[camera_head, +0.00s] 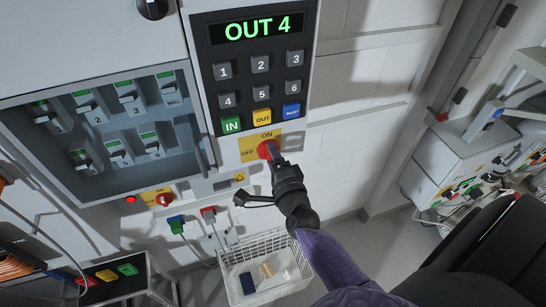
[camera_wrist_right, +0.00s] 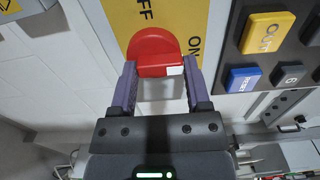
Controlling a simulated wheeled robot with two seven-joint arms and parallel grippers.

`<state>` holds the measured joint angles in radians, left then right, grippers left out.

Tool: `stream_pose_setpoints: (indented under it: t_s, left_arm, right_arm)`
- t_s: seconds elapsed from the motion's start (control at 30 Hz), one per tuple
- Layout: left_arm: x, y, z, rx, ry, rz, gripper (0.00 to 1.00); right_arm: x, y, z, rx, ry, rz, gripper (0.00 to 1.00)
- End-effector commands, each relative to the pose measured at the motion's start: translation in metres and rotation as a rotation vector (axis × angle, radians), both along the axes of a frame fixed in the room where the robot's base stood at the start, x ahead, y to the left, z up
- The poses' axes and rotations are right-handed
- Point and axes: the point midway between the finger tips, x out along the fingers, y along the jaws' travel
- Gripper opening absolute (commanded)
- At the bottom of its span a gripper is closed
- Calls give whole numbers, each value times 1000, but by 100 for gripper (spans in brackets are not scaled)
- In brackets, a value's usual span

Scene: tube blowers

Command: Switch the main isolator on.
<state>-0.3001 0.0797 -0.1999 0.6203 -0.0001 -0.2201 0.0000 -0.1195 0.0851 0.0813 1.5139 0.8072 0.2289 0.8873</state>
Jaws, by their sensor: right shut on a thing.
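The main isolator is a red rotary knob (camera_head: 267,149) on a yellow plate (camera_head: 246,155) below the keypad, with ON printed above and OFF at the left. My right gripper (camera_head: 276,161) reaches up to it from below. In the right wrist view, the knob (camera_wrist_right: 154,48) sits between the two fingers of my gripper (camera_wrist_right: 160,80), which are shut on its grip. A small white mark shows at the knob's lower right edge. My left gripper is not in view.
A keypad panel (camera_head: 244,78) reads OUT 4. An open breaker box (camera_head: 60,179) is at the left, with a smaller red switch (camera_head: 164,199) on yellow below it. Plugs with cables hang beneath. A white basket (camera_head: 236,289) stands below my arm.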

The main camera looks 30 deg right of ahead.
Motion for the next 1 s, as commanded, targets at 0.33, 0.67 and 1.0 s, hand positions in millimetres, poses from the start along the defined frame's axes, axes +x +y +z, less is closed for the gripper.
stream_pose_setpoints:
  t_s: [0.33,0.67,1.0]
  left_arm:
    - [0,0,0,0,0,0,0]
    - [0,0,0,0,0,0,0]
    - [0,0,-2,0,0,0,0]
  right_arm:
    - [0,0,0,2,1,0,97]
    - [-6,2,-1,1,2,0,97]
    - [-79,19,-2,1,4,0,97]
